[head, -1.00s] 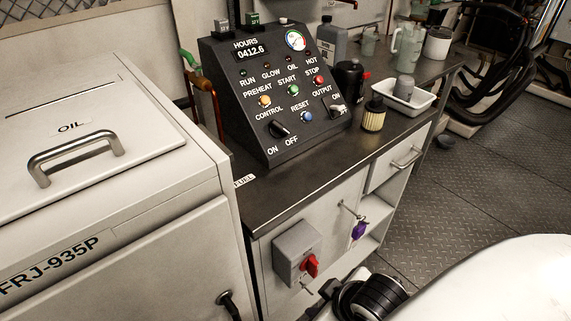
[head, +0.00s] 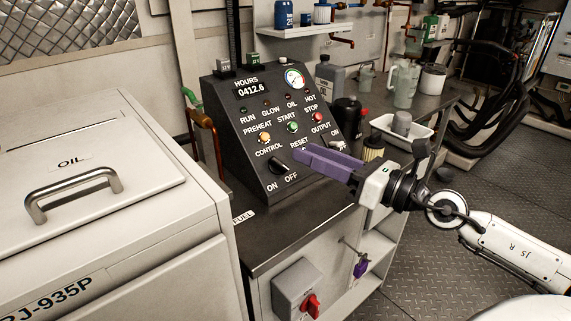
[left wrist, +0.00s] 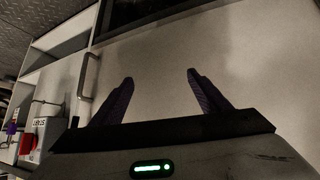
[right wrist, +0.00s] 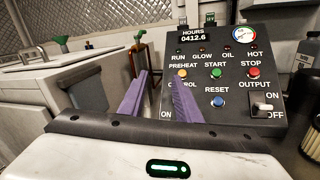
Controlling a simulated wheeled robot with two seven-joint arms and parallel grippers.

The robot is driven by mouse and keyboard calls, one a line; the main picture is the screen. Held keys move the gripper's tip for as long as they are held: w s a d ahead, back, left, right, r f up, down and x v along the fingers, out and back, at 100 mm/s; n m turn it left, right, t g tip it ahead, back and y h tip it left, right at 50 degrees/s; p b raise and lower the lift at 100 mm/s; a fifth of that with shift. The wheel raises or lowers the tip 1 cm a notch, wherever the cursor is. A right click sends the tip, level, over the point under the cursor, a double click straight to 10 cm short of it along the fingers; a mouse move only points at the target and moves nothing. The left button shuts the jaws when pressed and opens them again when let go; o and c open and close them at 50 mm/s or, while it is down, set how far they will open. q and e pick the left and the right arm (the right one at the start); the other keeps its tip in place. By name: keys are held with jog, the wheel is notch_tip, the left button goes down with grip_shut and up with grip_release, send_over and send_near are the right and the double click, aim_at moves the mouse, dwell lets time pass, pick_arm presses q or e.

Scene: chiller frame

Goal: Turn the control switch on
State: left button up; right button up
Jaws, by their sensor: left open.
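The control switch (head: 280,165) is a black knob low on the left of the sloped black panel (head: 232,120), between the ON and OFF labels. Its pointing end looks turned toward OFF. My right gripper (head: 300,155) has purple fingers, is open and empty, and reaches in from the right. Its tips appear just right of the knob; I cannot tell whether they touch the panel. In the right wrist view, my right gripper (right wrist: 159,77) faces the panel and its fingers hide the knob. My left gripper (left wrist: 160,77) is open and empty before a pale cabinet front.
An output switch (right wrist: 263,103) sits at the panel's lower right. A reset button (right wrist: 217,102) is close to my right fingers. The pale OIL box (head: 120,150) stands left of the panel. Bare bench top (head: 275,225) lies in front. A white tray (head: 428,133) is at the right.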

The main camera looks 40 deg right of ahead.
aim_at(281, 164)
jog(key=shift+w+d+f+n+g+h+b, duration=0.15)
jog(key=shift+w+f+n+g+h+b, duration=0.15)
jog(key=shift+w+f+n+g, duration=0.75)
jog(key=shift+w+d+f+n+g+h+b, duration=0.15)
jog(key=shift+w+f+n+g+h, duration=0.2)
jog(key=shift+w+f+n, duration=1.25)
jog(key=shift+w+d+f+n+g+h+b, duration=0.2)
jog(key=shift+w+f+n+g, duration=0.65)
jog(key=shift+w, duration=0.95)
jog(key=shift+x, duration=0.8)
jog(key=shift+a, duration=0.1)
jog(key=shift+s, duration=0.1)
grip_shut()
